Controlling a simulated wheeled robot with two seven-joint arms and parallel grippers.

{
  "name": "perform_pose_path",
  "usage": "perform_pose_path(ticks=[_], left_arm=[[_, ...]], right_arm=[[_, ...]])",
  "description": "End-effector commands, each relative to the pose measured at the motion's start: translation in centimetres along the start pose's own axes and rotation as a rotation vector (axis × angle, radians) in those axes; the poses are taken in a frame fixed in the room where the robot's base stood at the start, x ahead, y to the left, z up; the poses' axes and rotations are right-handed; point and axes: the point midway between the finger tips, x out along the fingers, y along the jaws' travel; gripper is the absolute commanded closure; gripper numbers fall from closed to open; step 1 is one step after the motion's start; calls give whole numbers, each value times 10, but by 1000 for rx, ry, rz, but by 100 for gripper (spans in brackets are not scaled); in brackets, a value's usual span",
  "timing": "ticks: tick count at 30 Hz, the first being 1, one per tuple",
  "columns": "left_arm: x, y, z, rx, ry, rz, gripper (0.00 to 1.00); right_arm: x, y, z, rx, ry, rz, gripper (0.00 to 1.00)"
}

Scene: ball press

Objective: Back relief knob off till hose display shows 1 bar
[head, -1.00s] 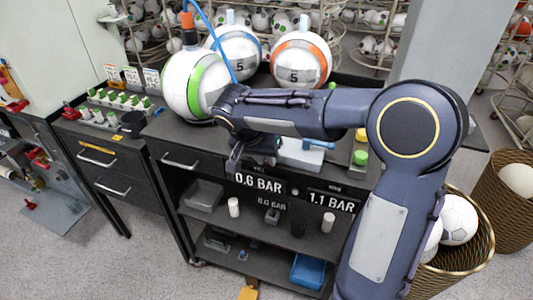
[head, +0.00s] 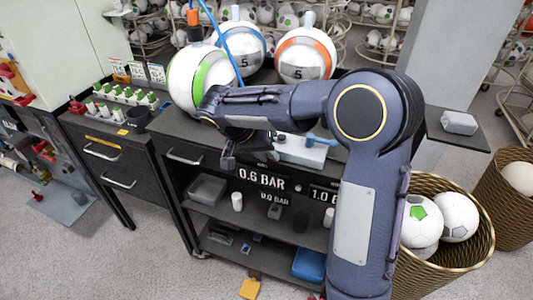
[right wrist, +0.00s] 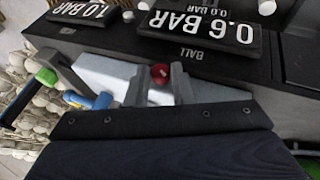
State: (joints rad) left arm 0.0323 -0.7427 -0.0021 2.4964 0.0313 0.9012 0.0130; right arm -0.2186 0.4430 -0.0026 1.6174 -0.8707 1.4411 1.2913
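The ball display (head: 262,180) reads 0.6 BAR. A small red knob (right wrist: 160,73) stands at the pale pump block (right wrist: 118,76); I take it for the relief knob. My right gripper (right wrist: 160,88) has its grey fingers on both sides of the knob and appears shut on it. In the head view the right gripper (head: 229,158) is at the cart's front edge, the knob hidden. My left gripper is not in view.
A white and green ball (head: 190,85) with the blue hose (head: 225,45) stands on the cart top, beside two more balls. A smaller 0.0 BAR display (head: 275,198) hangs below. A wicker basket (head: 470,250) of balls stands at right.

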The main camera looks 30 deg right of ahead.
Motion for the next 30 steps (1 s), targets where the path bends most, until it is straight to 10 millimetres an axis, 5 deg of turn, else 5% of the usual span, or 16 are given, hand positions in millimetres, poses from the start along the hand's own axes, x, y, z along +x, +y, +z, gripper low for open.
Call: perform_pose_path(ticks=[4,14,30], left_arm=[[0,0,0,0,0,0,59],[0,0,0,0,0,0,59],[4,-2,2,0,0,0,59]], right_arm=[[0,0,0,0,0,-1,59],[-4,0,0,0,1,-1,59],[-76,0,0,0,1,-1,59]])
